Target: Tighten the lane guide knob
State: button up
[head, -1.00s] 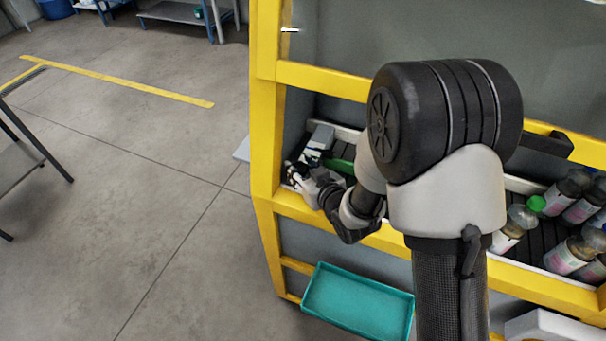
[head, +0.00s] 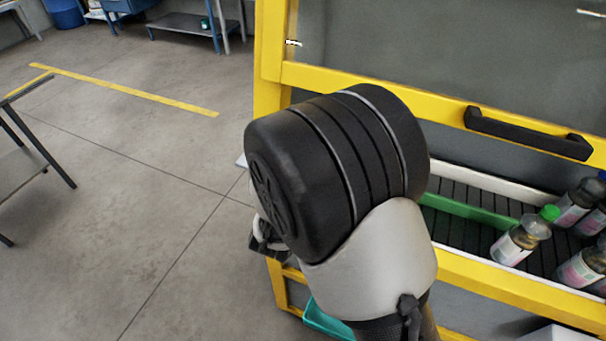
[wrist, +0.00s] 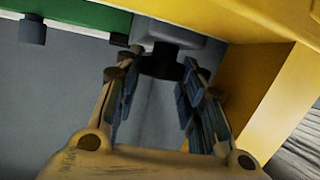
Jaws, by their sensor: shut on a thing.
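In the wrist view, my gripper (wrist: 160,75) has its two padded fingers on either side of a dark knob (wrist: 160,63) and is shut on it. The knob sits under a grey block beside the green lane guide (wrist: 80,15). In the head view, the green lane guide (head: 470,212) runs along the dark slatted conveyor, and its left end is hidden behind my arm. My arm also hides the knob and the fingertips there.
A yellow machine frame (head: 270,110) surrounds the conveyor; a yellow post (wrist: 260,100) stands close to the right of my fingers. Several bottles (head: 522,238) stand at the right. A black handle (head: 528,133) is above. A teal tray (head: 322,318) is below.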

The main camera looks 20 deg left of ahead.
dwell(0.4)
jog(key=o, duration=1.1)
jog(key=shift+s+r, duration=0.1)
jog(key=shift+s+a+r, duration=0.1)
jog(key=shift+s, duration=0.15)
jog(key=v, duration=0.6)
jog(key=shift+s, duration=0.1)
jog(key=shift+s+d+r, duration=0.2)
jog(key=shift+s+d, duration=0.1)
jog(key=shift+s, duration=0.1)
